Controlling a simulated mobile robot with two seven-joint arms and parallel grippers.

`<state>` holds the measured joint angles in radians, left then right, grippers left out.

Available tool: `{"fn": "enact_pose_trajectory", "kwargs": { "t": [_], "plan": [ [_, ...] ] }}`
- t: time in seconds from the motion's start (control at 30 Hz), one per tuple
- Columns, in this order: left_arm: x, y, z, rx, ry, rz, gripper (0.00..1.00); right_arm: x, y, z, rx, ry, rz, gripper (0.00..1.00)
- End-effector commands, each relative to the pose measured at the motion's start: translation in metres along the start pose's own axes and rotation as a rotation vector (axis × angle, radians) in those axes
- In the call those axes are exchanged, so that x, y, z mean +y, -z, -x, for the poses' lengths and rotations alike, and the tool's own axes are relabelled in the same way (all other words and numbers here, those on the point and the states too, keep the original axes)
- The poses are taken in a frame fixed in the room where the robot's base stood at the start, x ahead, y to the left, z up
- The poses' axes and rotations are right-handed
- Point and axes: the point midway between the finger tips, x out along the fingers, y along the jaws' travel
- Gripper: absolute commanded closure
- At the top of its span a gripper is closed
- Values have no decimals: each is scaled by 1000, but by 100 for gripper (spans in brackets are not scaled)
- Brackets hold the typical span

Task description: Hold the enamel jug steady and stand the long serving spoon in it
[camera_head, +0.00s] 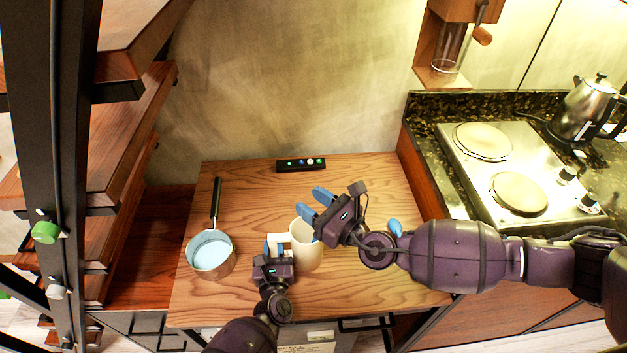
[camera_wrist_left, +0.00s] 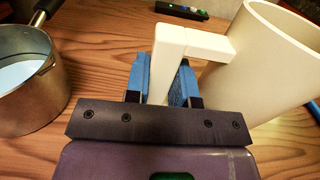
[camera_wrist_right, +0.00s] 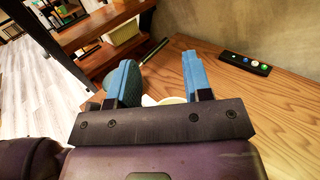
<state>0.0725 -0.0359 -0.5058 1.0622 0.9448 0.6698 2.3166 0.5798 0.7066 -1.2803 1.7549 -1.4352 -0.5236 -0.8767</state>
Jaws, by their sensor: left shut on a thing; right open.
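The cream jug (camera_head: 306,250) stands upright on the wooden table, its handle (camera_wrist_left: 172,62) to the left. My left gripper (camera_head: 277,243) is shut on that handle, a finger on each side. My right gripper (camera_head: 316,204) is open and empty, above and beside the jug's far rim. Its fingers hide part of the jug's mouth; in the right wrist view only a pale bit of the jug (camera_wrist_right: 166,100) shows. I cannot make out a whole spoon. A blue piece (camera_head: 395,228) shows behind my right arm; I cannot tell if it is the spoon.
A saucepan (camera_head: 226,262) with a pale blue inside stands left of the jug, its dark handle pointing away. A black strip with coloured buttons (camera_head: 301,164) lies at the table's back edge. Shelves rise at left; a hob (camera_head: 519,150) and kettle (camera_head: 583,112) are at right.

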Motion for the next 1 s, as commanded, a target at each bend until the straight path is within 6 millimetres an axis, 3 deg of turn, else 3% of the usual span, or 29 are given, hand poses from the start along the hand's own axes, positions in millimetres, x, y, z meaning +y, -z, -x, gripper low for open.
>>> {"fn": "enact_pose_trajectory", "kwargs": {
  "t": [1.0],
  "plan": [
    [0, 0, 0, 0, 0, 0, 100, -1, -66, -2, -2, 1, 1, 54]
  ]
}}
